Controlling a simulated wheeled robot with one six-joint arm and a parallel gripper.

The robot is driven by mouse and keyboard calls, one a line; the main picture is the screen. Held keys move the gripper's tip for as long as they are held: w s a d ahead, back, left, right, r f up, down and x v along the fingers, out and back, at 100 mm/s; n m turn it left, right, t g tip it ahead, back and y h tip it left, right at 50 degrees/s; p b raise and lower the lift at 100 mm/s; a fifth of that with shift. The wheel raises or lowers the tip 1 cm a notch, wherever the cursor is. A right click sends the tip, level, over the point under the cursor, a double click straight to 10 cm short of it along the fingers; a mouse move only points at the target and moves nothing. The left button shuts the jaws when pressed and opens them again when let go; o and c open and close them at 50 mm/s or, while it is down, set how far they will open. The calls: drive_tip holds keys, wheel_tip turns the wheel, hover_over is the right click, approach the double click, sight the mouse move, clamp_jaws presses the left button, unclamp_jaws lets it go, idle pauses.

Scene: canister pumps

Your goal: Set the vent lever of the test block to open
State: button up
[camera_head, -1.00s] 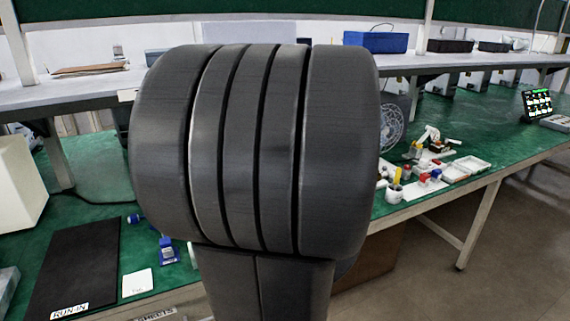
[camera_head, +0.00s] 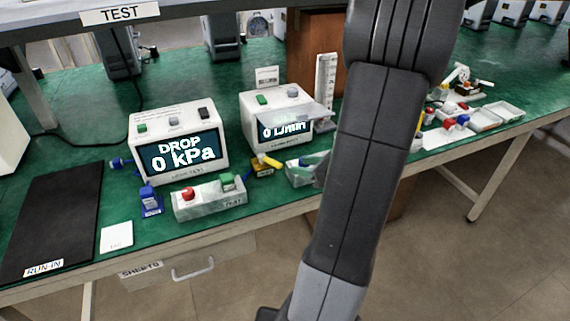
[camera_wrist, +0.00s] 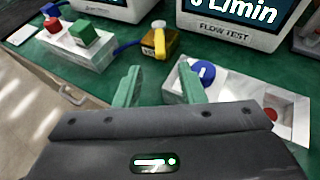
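A small brass-yellow block (camera_wrist: 158,45) with an upright yellow lever (camera_wrist: 159,36) stands on the green bench. The block also shows in the head view (camera_head: 263,168), in front of the two display units. I take it for the test block; no label on it is readable. Its lever setting cannot be told. My gripper (camera_wrist: 159,66) is open and empty in the wrist view. Its two green fingers point toward the brass block, apart from it. In the head view my arm hides most of the gripper.
A white block with a blue knob (camera_wrist: 203,72) and a red button sits close by my right finger. A box with red and green buttons (camera_head: 209,197) is left of the brass block. The pressure display (camera_head: 178,150) and flow display (camera_head: 275,117) stand behind.

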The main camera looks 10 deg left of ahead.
sight(278, 163)
drive_tip(key=x, duration=0.7)
drive_tip(key=shift+w+a+f, duration=0.1)
drive_tip(key=shift+a+f, duration=0.05)
drive_tip(key=shift+a, duration=0.15)
clamp_jaws()
